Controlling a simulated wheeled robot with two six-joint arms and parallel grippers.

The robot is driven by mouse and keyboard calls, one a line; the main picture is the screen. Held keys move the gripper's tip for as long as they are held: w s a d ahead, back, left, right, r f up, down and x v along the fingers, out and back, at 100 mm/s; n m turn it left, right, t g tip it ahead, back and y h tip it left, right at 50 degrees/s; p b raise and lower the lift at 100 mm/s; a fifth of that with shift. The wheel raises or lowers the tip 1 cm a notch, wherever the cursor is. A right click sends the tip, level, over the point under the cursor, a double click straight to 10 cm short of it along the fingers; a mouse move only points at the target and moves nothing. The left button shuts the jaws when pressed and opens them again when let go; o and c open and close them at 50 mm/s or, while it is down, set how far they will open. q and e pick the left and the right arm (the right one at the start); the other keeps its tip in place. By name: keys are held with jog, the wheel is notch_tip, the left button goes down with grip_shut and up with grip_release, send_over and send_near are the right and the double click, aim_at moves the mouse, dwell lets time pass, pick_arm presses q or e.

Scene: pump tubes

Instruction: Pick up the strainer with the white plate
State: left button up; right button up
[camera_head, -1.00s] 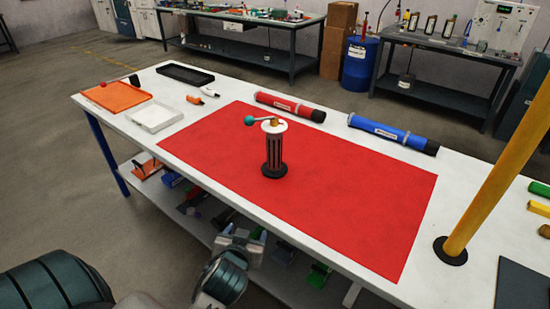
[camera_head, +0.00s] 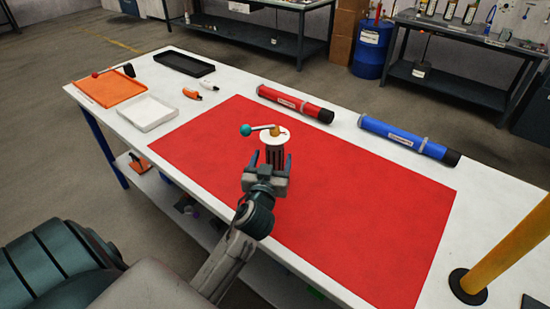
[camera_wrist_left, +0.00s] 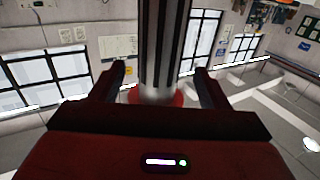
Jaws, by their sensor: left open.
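The strainer (camera_head: 275,154) stands upright on the red mat (camera_head: 360,205). It has a dark slotted body and a white plate (camera_head: 276,136) on top, with a crank arm and teal ball (camera_head: 246,130) pointing left. My left gripper (camera_head: 268,168) is open at the near side of the strainer, below the plate, and hides its lower body. In the left wrist view the strainer's slotted column (camera_wrist_left: 163,45) shows between the two open fingers (camera_wrist_left: 160,85), with space on both sides. Whether the fingertips reach around it, I cannot tell. My right gripper is not in view.
A red tube (camera_head: 295,104) and a blue tube (camera_head: 408,139) lie behind the mat. A white tray (camera_head: 148,112), orange tray (camera_head: 112,88) and black tray (camera_head: 184,64) sit at the left. A yellow post (camera_head: 505,245) stands at the right. The mat's right part is clear.

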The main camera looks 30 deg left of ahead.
pick_arm(q)
jog(key=shift+x, duration=0.75)
jog(key=p+x, duration=0.2)
jog(key=x, duration=0.2)
jog(key=shift+w+f, duration=0.1)
jog(key=shift+w, duration=0.05)
jog(key=shift+w+f, duration=0.1)
jog(key=c, duration=1.4)
jog(key=shift+c, duration=0.5)
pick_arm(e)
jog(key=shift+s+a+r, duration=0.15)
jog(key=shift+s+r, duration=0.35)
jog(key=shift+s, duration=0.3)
pick_arm(q)
jog(key=shift+r, duration=0.2)
